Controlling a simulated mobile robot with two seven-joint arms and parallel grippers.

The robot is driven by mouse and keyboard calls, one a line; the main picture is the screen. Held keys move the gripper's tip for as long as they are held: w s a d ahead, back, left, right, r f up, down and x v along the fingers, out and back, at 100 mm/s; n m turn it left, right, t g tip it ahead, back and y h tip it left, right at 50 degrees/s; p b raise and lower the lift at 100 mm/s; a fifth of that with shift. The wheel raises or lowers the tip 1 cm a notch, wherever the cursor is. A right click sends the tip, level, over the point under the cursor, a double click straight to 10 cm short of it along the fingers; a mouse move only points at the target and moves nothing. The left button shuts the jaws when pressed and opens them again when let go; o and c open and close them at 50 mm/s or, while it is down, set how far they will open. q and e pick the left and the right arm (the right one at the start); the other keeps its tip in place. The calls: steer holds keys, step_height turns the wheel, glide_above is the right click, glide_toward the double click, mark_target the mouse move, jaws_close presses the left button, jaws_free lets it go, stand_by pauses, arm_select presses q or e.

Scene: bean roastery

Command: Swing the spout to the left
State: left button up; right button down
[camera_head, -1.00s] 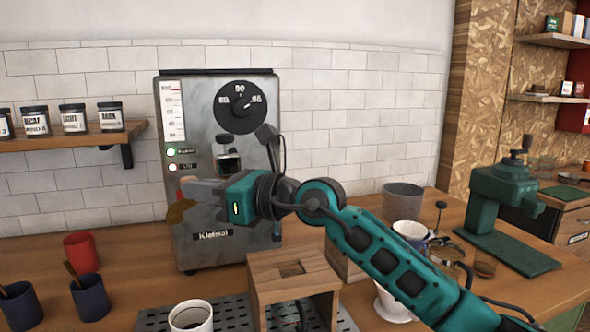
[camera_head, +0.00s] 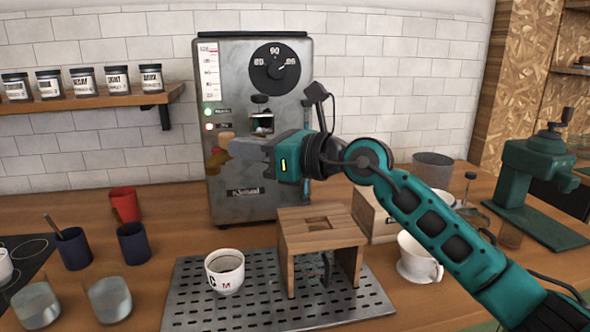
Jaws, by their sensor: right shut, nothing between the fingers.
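A grey metal machine (camera_head: 229,94) with a round dial stands against the tiled wall. A small brass-coloured part (camera_head: 216,159) shows at its front left, beside the tips of my right gripper (camera_head: 236,148); it may be part of the spout, but I cannot tell for certain. A small wooden-coloured piece (camera_head: 225,138) shows just above the tips. My right gripper is shut and empty in front of the machine, pointing left, and hides part of its front. I cannot tell whether it touches the brass part. My left gripper is out of view.
Below stand a perforated drip tray (camera_head: 190,298), a white mug (camera_head: 225,270) and a wooden stand (camera_head: 319,240). A white dripper (camera_head: 418,262) and green grinder (camera_head: 540,165) are right. Dark blue cups (camera_head: 134,243) and a red cup (camera_head: 125,203) are left.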

steer(key=s+d+b, duration=0.1)
steer(key=s+d, duration=0.5)
steer(key=s, duration=0.2)
steer(key=shift+s+d+r, duration=0.15)
steer(key=shift+s+r, duration=0.1)
steer(key=shift+s, duration=0.1)
